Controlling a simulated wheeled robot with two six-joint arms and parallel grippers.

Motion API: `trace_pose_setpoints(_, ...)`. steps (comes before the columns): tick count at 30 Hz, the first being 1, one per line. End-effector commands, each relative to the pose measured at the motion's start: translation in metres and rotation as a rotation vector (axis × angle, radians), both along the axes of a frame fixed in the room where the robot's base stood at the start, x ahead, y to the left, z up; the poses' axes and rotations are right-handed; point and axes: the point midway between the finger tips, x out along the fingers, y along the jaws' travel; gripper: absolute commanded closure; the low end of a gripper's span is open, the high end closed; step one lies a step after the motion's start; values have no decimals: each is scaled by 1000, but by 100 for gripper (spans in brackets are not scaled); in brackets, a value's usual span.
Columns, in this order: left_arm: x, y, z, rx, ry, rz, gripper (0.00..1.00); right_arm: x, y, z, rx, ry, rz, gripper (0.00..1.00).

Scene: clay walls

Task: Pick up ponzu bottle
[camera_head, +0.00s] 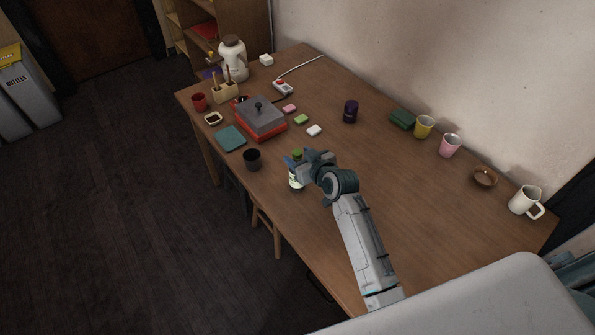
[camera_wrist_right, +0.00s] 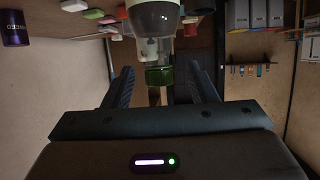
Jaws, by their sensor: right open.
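The ponzu bottle (camera_head: 294,183) stands upright near the table's front edge, with a green cap and a pale label. My right gripper (camera_head: 303,161) is open at the upper part of the bottle and hides some of it. In the right wrist view, the picture is upside down and the bottle (camera_wrist_right: 153,22) hangs from the top, its green cap (camera_wrist_right: 159,76) lying between the two spread fingers of the right gripper (camera_wrist_right: 157,88). Gaps show on both sides of the cap. My left gripper is in neither view.
On the wooden table (camera_head: 385,190), a black cup (camera_head: 252,160) stands left of the bottle. A red and grey grill (camera_head: 261,119), small coloured blocks (camera_head: 302,119) and a purple can (camera_head: 350,111) lie farther back. Cups and a bowl (camera_head: 485,178) line the wall side.

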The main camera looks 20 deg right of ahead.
Motion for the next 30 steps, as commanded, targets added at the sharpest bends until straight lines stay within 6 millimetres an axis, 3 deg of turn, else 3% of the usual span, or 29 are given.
trace_pose_setpoints(5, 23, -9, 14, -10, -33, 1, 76, 20, 2, -11, 1, 2, 1, 48)
trace_pose_setpoints(10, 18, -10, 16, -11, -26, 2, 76, 34, 6, -18, 1, 1, 1, 48)
trace_pose_setpoints(18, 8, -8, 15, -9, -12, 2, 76, 36, 6, -20, 0, 1, 0, 48)
trace_pose_setpoints(26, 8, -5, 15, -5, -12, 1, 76, 35, 6, -20, 0, 1, 0, 97)
trace_pose_setpoints(30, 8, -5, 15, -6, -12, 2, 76, 36, 6, -19, 0, -1, 0, 100)
